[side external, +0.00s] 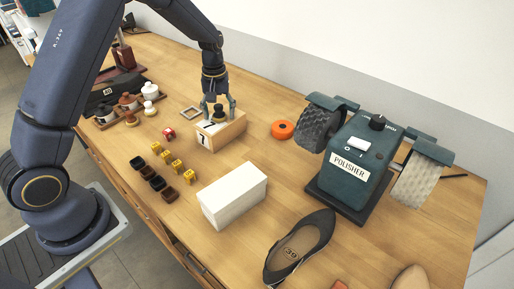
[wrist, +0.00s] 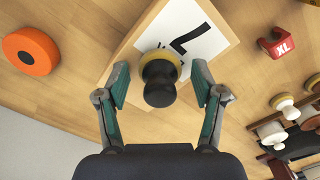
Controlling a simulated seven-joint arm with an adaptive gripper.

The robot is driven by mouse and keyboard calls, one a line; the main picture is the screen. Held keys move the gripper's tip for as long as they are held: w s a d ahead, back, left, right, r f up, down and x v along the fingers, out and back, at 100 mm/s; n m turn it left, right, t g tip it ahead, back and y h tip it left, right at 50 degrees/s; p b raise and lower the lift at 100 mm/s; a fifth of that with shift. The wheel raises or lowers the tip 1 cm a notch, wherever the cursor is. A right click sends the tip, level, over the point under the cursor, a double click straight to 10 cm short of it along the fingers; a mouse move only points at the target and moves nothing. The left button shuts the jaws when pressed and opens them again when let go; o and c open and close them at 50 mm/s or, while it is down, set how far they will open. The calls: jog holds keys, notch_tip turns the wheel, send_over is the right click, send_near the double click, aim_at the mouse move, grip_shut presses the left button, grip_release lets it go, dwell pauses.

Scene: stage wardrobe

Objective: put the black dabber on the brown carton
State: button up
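The black dabber (wrist: 159,82) has a round black knob over a tan base. In the wrist view it stands between the fingers of my gripper (wrist: 161,88), with a gap on both sides. My gripper is open and also shows from the side (side external: 218,104), low over a light brown box (side external: 231,132), which I take for the brown carton. The dabber (side external: 218,115) appears to rest on top of this box, partly hidden by the fingers. The box also shows in the wrist view (wrist: 143,33), with a white area marked with a black figure under the dabber.
A white box (side external: 233,194), a dark shoe (side external: 300,245) and a green polisher (side external: 352,160) stand to the right. An orange ring (side external: 282,129) lies behind. Several small yellow and dark blocks (side external: 172,165) and a red XL tag (side external: 169,133) lie left. Bare wood surrounds the brown box.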

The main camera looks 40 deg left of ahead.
aim_at(218, 105)
notch_tip(218, 105, up, 12)
jog(key=s+d+r+m+t, duration=0.25)
jog(key=s+r, duration=0.25)
jog(key=s, duration=0.3)
jog(key=s+d+r+m+t, duration=0.1)
jog(key=s+d+r+m, duration=0.25)
jog(key=s+r, duration=0.3)
jog(key=s+d+f+m+t, duration=0.2)
jog(key=s+d+m, duration=0.1)
jog(key=s, duration=0.7)
jog(key=shift+s+f, duration=0.25)
jog(key=shift+f, duration=0.05)
